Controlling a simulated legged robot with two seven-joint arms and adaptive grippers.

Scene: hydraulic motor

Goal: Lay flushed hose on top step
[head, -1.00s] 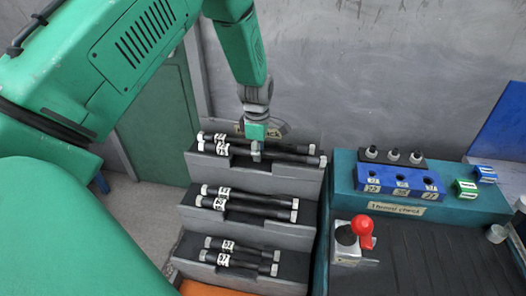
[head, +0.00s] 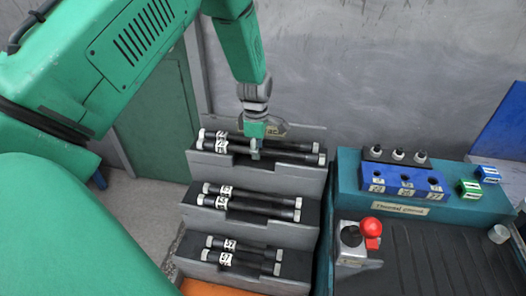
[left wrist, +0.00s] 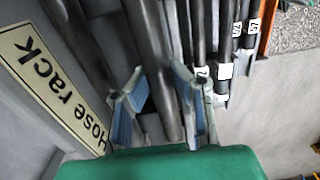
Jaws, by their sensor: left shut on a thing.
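The grey stepped hose rack (head: 268,183) stands in the middle of the head view. Two black hoses with light end fittings and white number tags lie side by side on its top step. My left gripper (head: 255,152) points down at the middle of the top step, shut on one hose (head: 290,157), seemingly the front one. In the left wrist view the blue-grey fingers (left wrist: 162,105) stand either side of a thick dark hose (left wrist: 158,60). The fingers partly hide the hoses in the head view. My right gripper is not in view.
Pairs of tagged hoses lie on the middle step (head: 250,203) and the bottom step (head: 245,256). Right of the rack, a teal bench (head: 350,205) carries a blue block (head: 400,180) and a red-knobbed device (head: 371,228). A grey wall rises behind.

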